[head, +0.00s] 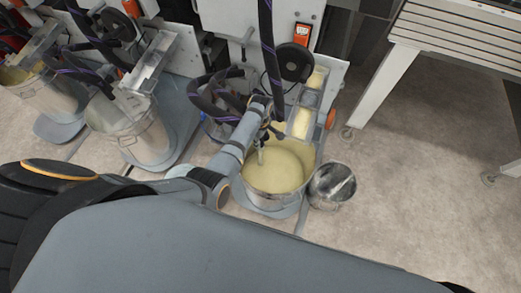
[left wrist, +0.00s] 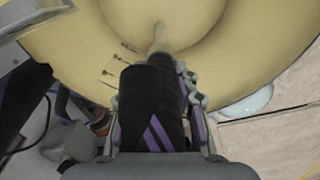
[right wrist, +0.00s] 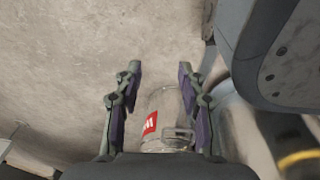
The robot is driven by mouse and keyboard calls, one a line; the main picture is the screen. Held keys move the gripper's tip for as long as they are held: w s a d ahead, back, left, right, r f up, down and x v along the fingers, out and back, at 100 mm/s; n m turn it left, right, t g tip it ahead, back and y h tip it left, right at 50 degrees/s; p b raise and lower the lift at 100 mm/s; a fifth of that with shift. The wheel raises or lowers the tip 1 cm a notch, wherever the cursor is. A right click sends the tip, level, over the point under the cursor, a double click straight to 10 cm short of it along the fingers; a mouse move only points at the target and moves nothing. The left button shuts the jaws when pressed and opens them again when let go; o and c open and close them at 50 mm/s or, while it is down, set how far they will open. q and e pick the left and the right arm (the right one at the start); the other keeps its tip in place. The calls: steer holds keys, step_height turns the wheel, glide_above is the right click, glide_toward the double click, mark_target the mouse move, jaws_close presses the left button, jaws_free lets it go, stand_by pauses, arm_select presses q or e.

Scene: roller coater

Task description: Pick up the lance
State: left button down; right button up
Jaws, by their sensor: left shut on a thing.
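The lance, a dark hose-like piece with purple stripes and a pale tip, shows in the left wrist view (left wrist: 150,105). My left gripper (left wrist: 163,75) is shut around it. The pale tip points into the bucket (head: 247,190) of cream-yellow liquid; whether it touches the liquid is hard to tell. In the head view my left gripper (head: 266,128) is over this bucket, with the lance tip (head: 260,157) below it. My right gripper (right wrist: 158,72) is open and empty in the right wrist view, with its fingers wide apart.
A small metal pail (head: 332,185) stands right of the bucket. A clear container with a red label (right wrist: 160,120) shows between my right fingers, lower down. Another bucket (head: 130,130) stands left. A slatted table (head: 465,35) is at upper right.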

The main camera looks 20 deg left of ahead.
arm_select(q)
step_height(320, 180, up, 10)
steer(key=p, duration=0.2)
steer(key=shift+f+p, duration=0.25)
steer(key=shift+p, duration=0.15)
step_height(320, 180, up, 5)
steer(key=p, duration=0.5)
steer(key=shift+p, duration=0.35)
arm_select(e)
steer(key=s+r, duration=0.5)
steer(key=s, duration=0.3)
arm_select(q)
step_height(320, 180, up, 30)
steer(key=p, duration=3.3)
arm_select(e)
step_height(320, 180, up, 34)
steer(key=shift+w+f, duration=0.2)
arm_select(q)
steer(key=shift+w+f, duration=0.1)
steer(key=shift+f, duration=0.05)
arm_select(e)
steer(key=shift+d, duration=0.1)
